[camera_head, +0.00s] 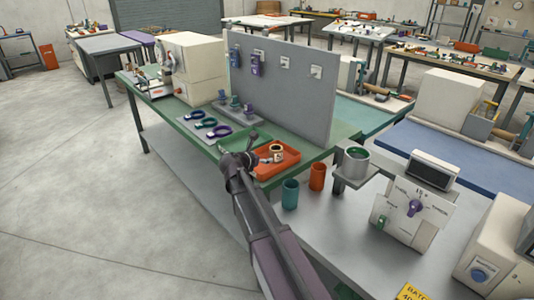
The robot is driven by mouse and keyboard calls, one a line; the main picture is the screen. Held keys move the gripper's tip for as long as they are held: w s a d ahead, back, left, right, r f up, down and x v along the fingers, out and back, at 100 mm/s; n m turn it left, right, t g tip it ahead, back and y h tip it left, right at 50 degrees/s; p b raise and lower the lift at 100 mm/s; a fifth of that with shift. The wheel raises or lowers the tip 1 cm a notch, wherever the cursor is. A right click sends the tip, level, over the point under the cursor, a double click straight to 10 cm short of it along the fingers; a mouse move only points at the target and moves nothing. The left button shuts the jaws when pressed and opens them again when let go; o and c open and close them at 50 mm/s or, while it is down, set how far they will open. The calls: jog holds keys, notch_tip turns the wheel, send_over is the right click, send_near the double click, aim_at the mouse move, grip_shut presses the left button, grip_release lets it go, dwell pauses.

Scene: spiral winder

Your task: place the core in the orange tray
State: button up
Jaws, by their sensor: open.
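The orange tray (291,165) lies on the green bench top, near its front right end. A small pale ring-shaped piece with a dark centre, which looks like the core (277,148), shows within the tray's outline towards its back. Whether it rests on the tray floor is too small to tell. My gripper (268,158) is at the left part of the tray, just left of and in front of the core. It is open. A gap or contact between its fingers and the core cannot be made out. My arm hides the tray's left front corner.
A green tray (240,140) adjoins on the left, then a grey mat (196,122) with several coloured rings. A grey upright panel (285,85) stands behind. Teal (290,194) and orange (317,177) cups and a metal pot (356,160) stand to the right. Open floor lies left.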

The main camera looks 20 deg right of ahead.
jog(key=shift+s+a+r, duration=0.2)
jog(key=shift+s+a, duration=0.2)
jog(key=shift+a, duration=0.1)
dwell(1.3)
